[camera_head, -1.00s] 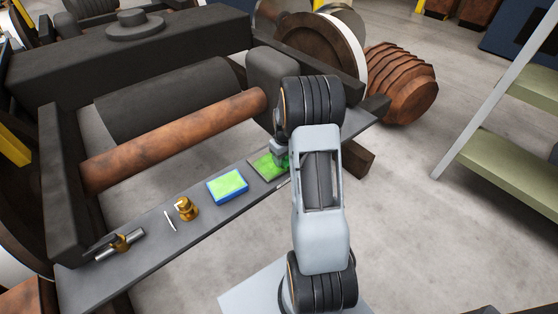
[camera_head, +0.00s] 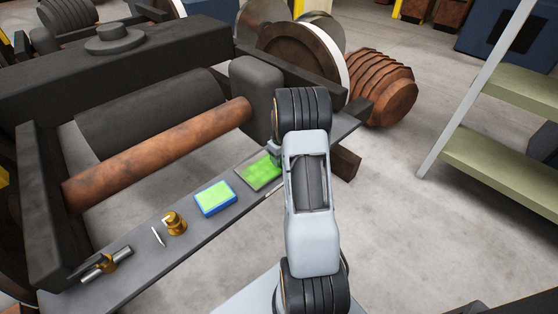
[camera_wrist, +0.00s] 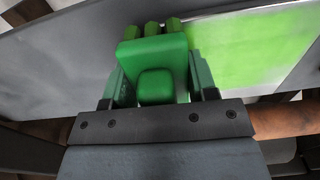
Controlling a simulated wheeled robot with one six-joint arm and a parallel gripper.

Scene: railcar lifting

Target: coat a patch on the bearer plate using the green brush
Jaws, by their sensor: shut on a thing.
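The green brush (camera_wrist: 150,58) is held between the fingers of my gripper (camera_wrist: 158,85) in the wrist view; its several green tips point away from the jaws. The bearer plate (camera_wrist: 302,75) carries a bright green coated patch (camera_wrist: 240,48) beside the brush's right side. Whether the tips touch a surface cannot be told. In the head view the plate's green patch (camera_head: 260,171) lies on the long grey beam, and my gripper (camera_head: 275,148) is at its far right edge, mostly hidden behind my arm.
A blue tray with a green top (camera_head: 215,197), a brass fitting (camera_head: 174,224), a thin white rod (camera_head: 158,236) and a metal cylinder piece (camera_head: 106,263) lie along the grey beam (camera_head: 140,270). A rusty axle (camera_head: 160,155) runs behind. A shelf rack (camera_head: 500,120) stands right, with clear floor before it.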

